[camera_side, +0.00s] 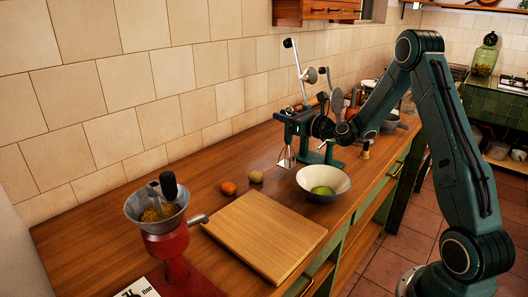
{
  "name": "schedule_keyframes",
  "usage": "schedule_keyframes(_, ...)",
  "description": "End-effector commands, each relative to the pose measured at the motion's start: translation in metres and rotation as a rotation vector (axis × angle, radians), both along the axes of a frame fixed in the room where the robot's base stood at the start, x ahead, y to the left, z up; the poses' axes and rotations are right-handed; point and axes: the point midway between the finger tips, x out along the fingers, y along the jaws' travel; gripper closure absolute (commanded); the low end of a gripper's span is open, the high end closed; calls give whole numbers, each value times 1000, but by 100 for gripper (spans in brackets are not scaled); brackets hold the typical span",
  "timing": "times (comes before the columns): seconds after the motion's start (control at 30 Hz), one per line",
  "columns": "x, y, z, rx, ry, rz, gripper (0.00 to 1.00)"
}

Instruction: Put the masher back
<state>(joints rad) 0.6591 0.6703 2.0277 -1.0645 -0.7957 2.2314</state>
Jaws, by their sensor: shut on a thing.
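My gripper (293,124) is above the far part of the wooden counter, in front of the tiled wall, and is shut on the masher (284,162). The masher's pale metal head hangs below the jaws, close to the counter top. Its grip is largely hidden by the jaws, and I cannot tell whether the head touches the counter. A green stand (328,157) shows just right of the masher, partly behind my gripper. Light levers with dark knobs rise behind my gripper; I cannot tell what they belong to.
A white bowl (307,183) with a green fruit (322,190) stands right of the masher. An orange fruit (228,188) and a brown one (256,177) lie left. A cutting board (264,236) and a red grinder (172,250), with a black-handled tool (169,186) in its hopper, are nearer.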

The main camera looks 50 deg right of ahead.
Motion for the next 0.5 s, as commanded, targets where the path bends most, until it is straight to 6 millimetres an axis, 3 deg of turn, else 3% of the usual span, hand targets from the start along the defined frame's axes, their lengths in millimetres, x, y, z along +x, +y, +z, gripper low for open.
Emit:
schedule_keyframes(0.3,0,0,-28,1,0,-1,100)
schedule_keyframes(0.5,0,0,-32,0,-2,-1,100)
